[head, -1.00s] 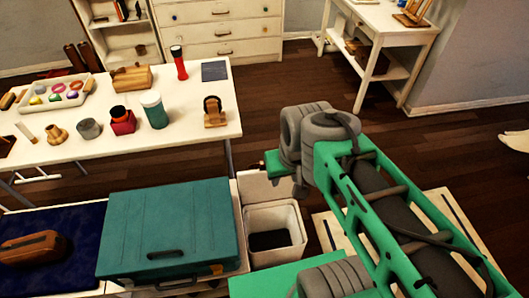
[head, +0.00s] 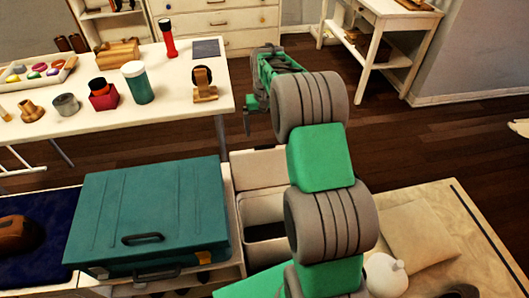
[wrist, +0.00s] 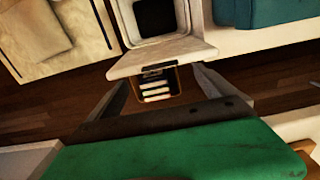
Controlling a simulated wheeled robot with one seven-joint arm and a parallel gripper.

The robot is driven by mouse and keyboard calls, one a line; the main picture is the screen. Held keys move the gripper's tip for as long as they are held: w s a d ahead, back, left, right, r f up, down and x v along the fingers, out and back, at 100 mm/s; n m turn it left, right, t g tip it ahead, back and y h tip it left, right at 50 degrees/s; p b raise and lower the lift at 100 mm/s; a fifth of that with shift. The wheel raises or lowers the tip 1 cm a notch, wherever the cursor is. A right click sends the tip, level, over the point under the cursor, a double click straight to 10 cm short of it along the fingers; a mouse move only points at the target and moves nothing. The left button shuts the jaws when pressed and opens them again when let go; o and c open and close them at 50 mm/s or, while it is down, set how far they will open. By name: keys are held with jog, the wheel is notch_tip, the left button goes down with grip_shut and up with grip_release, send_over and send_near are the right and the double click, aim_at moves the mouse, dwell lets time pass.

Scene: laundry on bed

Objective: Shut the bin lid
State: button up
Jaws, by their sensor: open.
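The white bin (head: 246,212) stands on the floor right of the teal case, partly hidden by my arm. Its lid (head: 258,167) is open and stands up at the far side of the opening. In the wrist view the bin (wrist: 122,18) is at the top and the lid (wrist: 140,60) juts toward my gripper. My gripper (wrist: 160,90) is open, its two fingers spread apart, on the far side of the lid. I cannot tell whether it touches the lid. In the head view my gripper (head: 248,120) is small and partly hidden, above and beyond the lid.
The teal case (head: 150,215) sits left of the bin. A white table (head: 120,135) with a green-white jar, red flashlight and other items stands behind. A small dark box with white stripes (wrist: 156,87) shows beyond the lid.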

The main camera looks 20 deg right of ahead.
notch_tip(320, 180, down, 8)
jog(key=shift+w+d+r+b, duration=0.1)
jog(key=shift+w+b, duration=0.05)
jog(key=shift+b, duration=0.2)
jog(key=shift+c, duration=0.5)
grip_shut()
dwell(0.5)
